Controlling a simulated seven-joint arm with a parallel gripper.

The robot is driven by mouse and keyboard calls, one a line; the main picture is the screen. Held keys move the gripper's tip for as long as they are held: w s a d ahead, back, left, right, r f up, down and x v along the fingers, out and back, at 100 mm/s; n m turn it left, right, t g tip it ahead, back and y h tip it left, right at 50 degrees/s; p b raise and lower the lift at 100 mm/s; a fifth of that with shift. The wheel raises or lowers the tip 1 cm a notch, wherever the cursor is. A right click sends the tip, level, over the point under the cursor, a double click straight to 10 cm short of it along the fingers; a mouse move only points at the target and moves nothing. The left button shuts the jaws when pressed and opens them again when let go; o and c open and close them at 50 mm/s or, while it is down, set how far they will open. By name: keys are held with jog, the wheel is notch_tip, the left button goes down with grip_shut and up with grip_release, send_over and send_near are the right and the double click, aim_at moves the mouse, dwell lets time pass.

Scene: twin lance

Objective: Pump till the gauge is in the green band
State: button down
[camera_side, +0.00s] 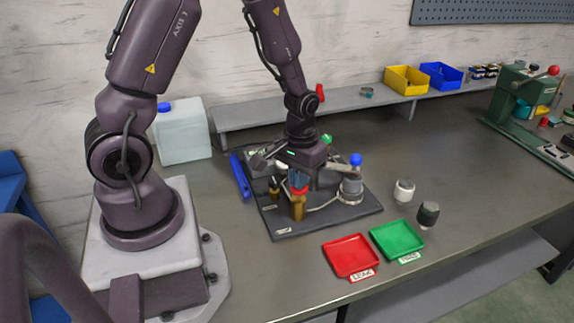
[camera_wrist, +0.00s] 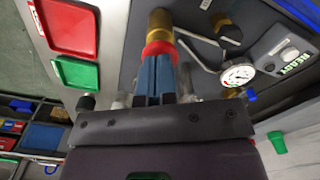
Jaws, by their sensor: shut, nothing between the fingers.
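My gripper (camera_wrist: 157,68) is shut, with its blue fingers together and nothing between them. In the wrist view the fingertips meet or overlap the red collar (camera_wrist: 158,50) on a brass cylinder (camera_wrist: 160,22); I cannot tell if they press on it. In the side view the brass cylinder (camera_side: 298,208) stands upright at the front of the dark board (camera_side: 335,221), right below my gripper. The white round gauge (camera_wrist: 238,74) shows in the wrist view; its needle reading and green band are too small to tell. A plate marked READY (camera_wrist: 290,68) is beside it.
A silver fitting (camera_side: 351,190) with a blue knob (camera_side: 356,159) stands close right of my gripper. A red tray (camera_side: 350,257), a green tray (camera_side: 397,238) and two small cylinders (camera_side: 403,190) (camera_side: 428,214) are to the right. A blue bar (camera_side: 240,175) lies at the board's left.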

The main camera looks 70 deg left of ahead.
jog(key=shift+f, duration=0.55)
jog(key=shift+r, duration=2.3)
notch_tip(320, 180, up, 6)
jog(key=shift+f, duration=2.95)
jog(key=shift+f, duration=0.15)
jog(key=shift+f, duration=2.2)
jog(key=shift+r, duration=2.3)
